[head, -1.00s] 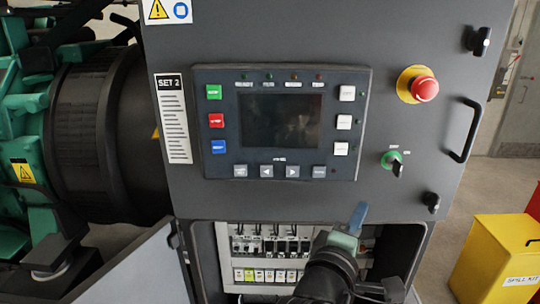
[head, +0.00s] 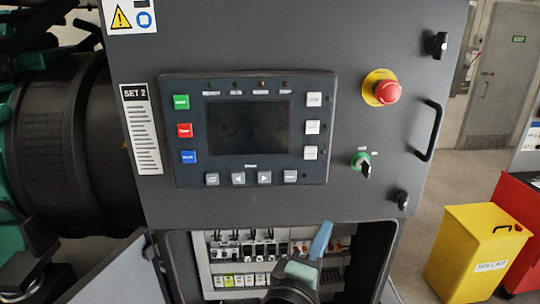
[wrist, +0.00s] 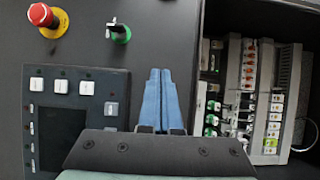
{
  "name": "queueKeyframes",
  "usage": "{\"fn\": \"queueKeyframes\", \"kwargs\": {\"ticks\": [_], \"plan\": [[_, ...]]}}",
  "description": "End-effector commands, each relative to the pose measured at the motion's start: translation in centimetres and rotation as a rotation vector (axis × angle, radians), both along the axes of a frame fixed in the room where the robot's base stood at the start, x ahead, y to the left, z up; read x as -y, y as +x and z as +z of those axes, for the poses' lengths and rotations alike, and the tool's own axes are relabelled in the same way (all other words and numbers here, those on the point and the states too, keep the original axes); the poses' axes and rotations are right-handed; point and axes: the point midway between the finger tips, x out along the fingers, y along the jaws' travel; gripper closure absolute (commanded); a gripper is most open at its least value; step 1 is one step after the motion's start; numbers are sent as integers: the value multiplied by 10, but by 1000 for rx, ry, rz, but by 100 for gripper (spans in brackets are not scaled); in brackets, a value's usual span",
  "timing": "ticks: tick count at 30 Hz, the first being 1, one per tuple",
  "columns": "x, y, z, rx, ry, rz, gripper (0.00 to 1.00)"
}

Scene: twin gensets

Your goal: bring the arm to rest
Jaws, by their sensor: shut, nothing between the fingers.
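My gripper (head: 320,242) shows at the lower middle of the head view, with its blue fingers pointing up. In the wrist view my gripper (wrist: 160,75) has its two blue fingers side by side and touching, with nothing between them. It is in front of the SET 2 cabinet (head: 325,40), near the top edge of the open lower compartment. My arm rises from the bottom of the head view and hides part of the breakers (head: 250,250) in the compartment.
The control panel (head: 170,130) has a dark screen. A red emergency stop (head: 387,92) and a green selector switch (head: 361,161) are on the right. The compartment door (head: 120,275) hangs open to the left. A yellow spill kit bin (head: 470,255) stands on the floor at right.

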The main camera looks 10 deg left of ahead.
Motion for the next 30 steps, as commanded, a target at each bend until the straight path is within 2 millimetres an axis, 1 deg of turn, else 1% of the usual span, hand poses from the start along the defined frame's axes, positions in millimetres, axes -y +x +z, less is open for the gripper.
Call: {"fn": "queueKeyframes", "kwargs": {"ticks": [3, 4, 5, 8, 9, 11, 12, 14, 15, 18, 21, 24, 30], "plan": [[1, 0, 2, 10, 12, 1, 100], [2, 0, 9, 38, 52, 6, 100], [3, -1, 17, 72, 104, 14, 100], [8, -8, 61, 237, 356, 71, 100], [10, -15, 83, 315, 482, 112, 100], [14, -31, 117, 434, 671, 192, 100], [16, -44, 140, 508, 792, 256, 100], [18, -66, 170, 605, 956, 361, 100], [20, -82, 187, 657, 1054, 434, 100], [20, -118, 220, 745, 1242, 603, 100], [20, -144, 240, 785, 1356, 727, 100], [19, -155, 248, 797, 1408, 785, 100], [19, -157, 251, 796, 1420, 794, 100]]}}
